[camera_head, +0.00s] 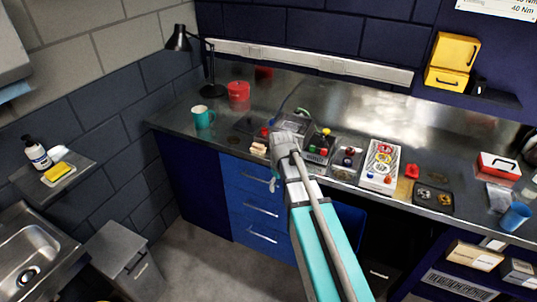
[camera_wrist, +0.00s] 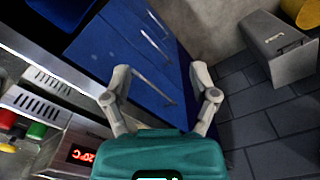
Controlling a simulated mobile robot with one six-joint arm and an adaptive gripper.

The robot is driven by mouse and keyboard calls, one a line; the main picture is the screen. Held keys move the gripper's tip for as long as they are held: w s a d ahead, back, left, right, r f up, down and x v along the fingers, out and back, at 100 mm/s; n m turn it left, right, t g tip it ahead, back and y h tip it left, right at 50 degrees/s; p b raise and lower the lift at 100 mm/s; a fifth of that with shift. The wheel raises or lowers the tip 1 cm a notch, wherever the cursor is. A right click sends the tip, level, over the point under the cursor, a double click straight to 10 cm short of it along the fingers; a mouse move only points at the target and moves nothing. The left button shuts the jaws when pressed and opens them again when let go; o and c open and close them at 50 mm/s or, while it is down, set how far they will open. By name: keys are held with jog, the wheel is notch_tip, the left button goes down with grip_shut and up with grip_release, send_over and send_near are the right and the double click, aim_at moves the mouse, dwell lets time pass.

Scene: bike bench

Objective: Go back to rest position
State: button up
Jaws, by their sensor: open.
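My gripper (camera_wrist: 160,72) is open in the wrist view, its two grey fingers spread apart with nothing between them. Beyond the fingers are the blue drawer fronts (camera_wrist: 122,45) and the floor. In the head view my teal and grey arm reaches up from the bottom to the front edge of the workbench (camera_head: 225,153).
On the bench are a black lamp (camera_head: 210,90), teal mug (camera_head: 201,117), red pot (camera_head: 238,91), white tray (camera_head: 379,166), dark tray (camera_head: 433,198) and blue cup (camera_head: 515,217). A device with a red display (camera_wrist: 81,154) is close to my gripper. Floor (camera_head: 205,262) is open left of my arm.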

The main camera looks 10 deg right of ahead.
jog(key=s+m, duration=0.3)
jog(key=s, duration=0.9)
